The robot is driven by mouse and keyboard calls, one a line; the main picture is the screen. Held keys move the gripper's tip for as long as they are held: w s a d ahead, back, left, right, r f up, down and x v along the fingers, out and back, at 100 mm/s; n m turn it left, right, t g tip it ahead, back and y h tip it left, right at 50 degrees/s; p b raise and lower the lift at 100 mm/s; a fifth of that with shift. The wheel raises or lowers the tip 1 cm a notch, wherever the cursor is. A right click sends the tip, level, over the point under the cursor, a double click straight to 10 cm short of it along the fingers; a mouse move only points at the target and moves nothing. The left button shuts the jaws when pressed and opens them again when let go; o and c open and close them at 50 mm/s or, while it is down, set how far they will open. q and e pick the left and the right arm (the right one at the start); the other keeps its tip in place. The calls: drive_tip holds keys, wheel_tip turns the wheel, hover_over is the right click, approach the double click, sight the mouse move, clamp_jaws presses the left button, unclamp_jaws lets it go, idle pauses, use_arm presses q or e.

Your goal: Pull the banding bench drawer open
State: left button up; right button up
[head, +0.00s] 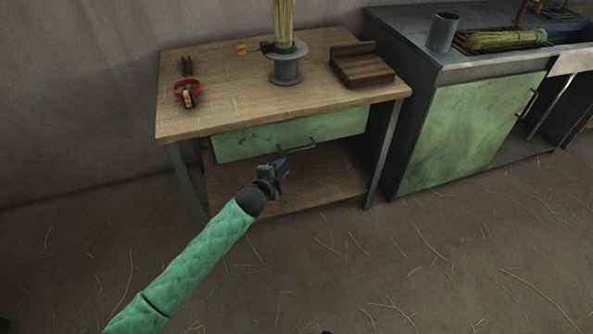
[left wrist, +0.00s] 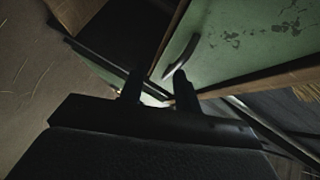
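The banding bench (head: 215,115) has a wooden top and a green drawer (head: 340,124) beneath it. The drawer front sits under the tabletop edge and looks closed. Its dark bar handle (head: 297,147) is at the middle of the front. My left gripper (head: 283,169) is open just in front of and below the handle. In the left wrist view the fingers (left wrist: 158,88) stand apart, with the handle (left wrist: 180,55) close to the right finger and the green drawer front (left wrist: 250,40) beyond. I cannot tell whether they touch. My right gripper is not in view.
On the bench are a grey spindle (head: 287,68) with upright straw, a wooden block (head: 362,68) and a red ring-shaped tool (head: 187,90). A lower shelf (head: 325,180) lies beneath the drawer. A green-doored sink cabinet (head: 465,130) stands right. The straw-strewn floor in front is clear.

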sight(296, 150)
use_arm(q)
drive_tip(key=w+d, duration=0.1)
drive_tip(key=w, duration=0.1)
drive_tip(key=w+d+m+h+b, duration=0.1)
drive_tip(key=w+d, duration=0.1)
drive_tip(key=w, duration=0.1)
drive_tip(key=w+d+r+m+b, duration=0.1)
drive_tip(key=w+d, duration=0.1)
drive_tip(key=shift+w+r, duration=0.1)
drive_tip(key=shift+w, duration=0.2)
drive_tip(key=shift+c, duration=0.2)
clamp_jaws()
